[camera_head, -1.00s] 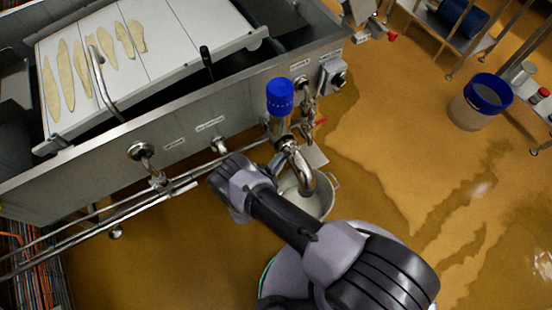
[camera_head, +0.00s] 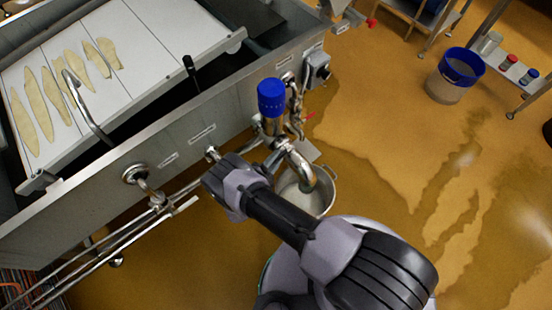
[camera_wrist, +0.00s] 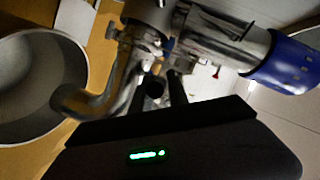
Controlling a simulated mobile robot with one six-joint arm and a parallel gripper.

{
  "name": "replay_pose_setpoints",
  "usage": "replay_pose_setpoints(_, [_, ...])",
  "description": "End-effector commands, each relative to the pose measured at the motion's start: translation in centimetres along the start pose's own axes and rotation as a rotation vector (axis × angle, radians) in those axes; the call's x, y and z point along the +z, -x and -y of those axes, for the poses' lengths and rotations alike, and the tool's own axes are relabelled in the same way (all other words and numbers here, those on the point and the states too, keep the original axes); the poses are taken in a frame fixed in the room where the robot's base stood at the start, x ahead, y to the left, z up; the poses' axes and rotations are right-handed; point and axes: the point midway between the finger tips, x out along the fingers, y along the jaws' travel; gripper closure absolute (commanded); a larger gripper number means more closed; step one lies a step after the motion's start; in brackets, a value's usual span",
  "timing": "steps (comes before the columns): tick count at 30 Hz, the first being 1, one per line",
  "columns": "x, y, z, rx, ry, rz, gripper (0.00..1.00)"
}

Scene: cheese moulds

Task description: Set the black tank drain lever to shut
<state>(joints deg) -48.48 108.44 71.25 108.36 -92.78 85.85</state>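In the wrist view, my gripper (camera_wrist: 157,95) has its two dark fingers apart. A round black end (camera_wrist: 154,86), possibly the drain lever, shows between or just beyond them; I cannot tell whether they touch it. Steel valve pipework lies just ahead. In the head view, my dark and grey wrist covers the fingers and the pipework beside the tank front (camera_head: 175,140), so the lever cannot be made out there. A blue-capped steel fitting (camera_head: 272,98) stands just right of my wrist, with a bent spout (camera_head: 302,165) below; the blue cap also shows in the wrist view (camera_wrist: 285,65).
A steel bucket (camera_head: 326,200) stands under the spout, close to my arm. A red handle (camera_head: 311,115) is on nearby pipework. Steel pipes (camera_head: 105,250) run along the tank's lower left. A blue-rimmed bucket (camera_head: 445,88) stands at right; the wet floor between is clear.

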Motion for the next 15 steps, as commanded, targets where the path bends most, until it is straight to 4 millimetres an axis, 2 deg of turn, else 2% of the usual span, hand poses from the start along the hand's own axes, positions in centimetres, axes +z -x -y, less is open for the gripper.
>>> replay_pose_setpoints(10, [-0.1, 0.2, 0.0, 0.000, 0.002, 0.000, 0.75])
replay_pose_setpoints(15, [-0.1, 2.7, 0.2, -0.002, 0.003, 0.003, 0.75])
